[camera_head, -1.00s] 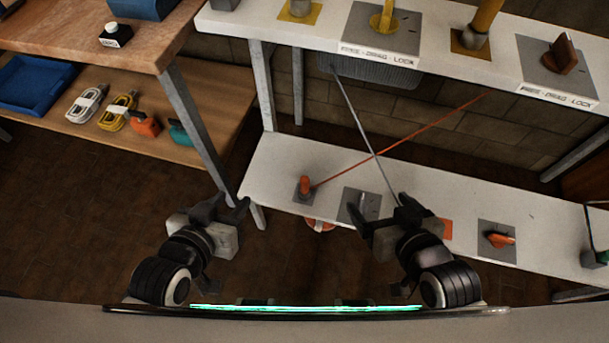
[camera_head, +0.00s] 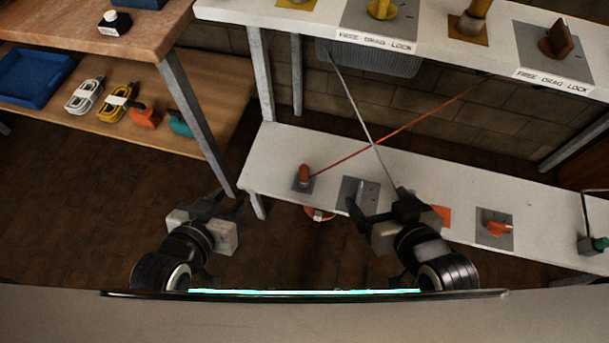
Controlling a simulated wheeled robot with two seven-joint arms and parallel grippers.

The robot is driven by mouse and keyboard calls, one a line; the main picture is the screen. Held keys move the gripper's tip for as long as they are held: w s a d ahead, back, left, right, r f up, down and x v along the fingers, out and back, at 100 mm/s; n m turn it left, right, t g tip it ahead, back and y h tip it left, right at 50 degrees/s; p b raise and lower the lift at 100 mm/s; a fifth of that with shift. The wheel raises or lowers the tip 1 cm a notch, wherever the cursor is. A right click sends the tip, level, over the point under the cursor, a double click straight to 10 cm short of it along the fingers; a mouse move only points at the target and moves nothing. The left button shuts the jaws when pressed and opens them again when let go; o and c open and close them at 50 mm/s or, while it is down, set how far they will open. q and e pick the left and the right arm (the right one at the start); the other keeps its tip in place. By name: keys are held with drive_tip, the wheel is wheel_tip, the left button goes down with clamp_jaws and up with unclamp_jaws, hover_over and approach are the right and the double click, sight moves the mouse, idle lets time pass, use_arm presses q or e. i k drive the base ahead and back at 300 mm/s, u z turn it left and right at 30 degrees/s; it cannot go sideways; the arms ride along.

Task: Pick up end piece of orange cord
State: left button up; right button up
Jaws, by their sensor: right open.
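The orange cord (camera_head: 425,118) runs slantwise from the underside of the upper shelf down to the lower shelf. Its orange end piece (camera_head: 304,173) stands upright on a small grey plate at the left of the lower shelf. My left gripper (camera_head: 229,201) is open and empty, in front of the shelf's left end, to the left of and below the end piece in the picture. My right gripper (camera_head: 377,199) is open over the shelf's front part, to the right of the end piece, and apart from it. A grey cord (camera_head: 361,117) crosses the orange cord; its lower end is hidden near my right gripper.
The lower shelf (camera_head: 270,150) also bears an orange handle (camera_head: 496,228) and a green piece (camera_head: 600,243). The upper shelf (camera_head: 300,20) overhangs it behind. A wooden bench (camera_head: 150,35) with coiled cables (camera_head: 85,96) stands left. A round orange item (camera_head: 319,214) sits below the shelf edge.

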sight(303, 180)
drive_tip(key=k, duration=1)
drive_tip(key=u, duration=0.75)
drive_tip(key=i, duration=1.15)
drive_tip(key=z, duration=0.2)
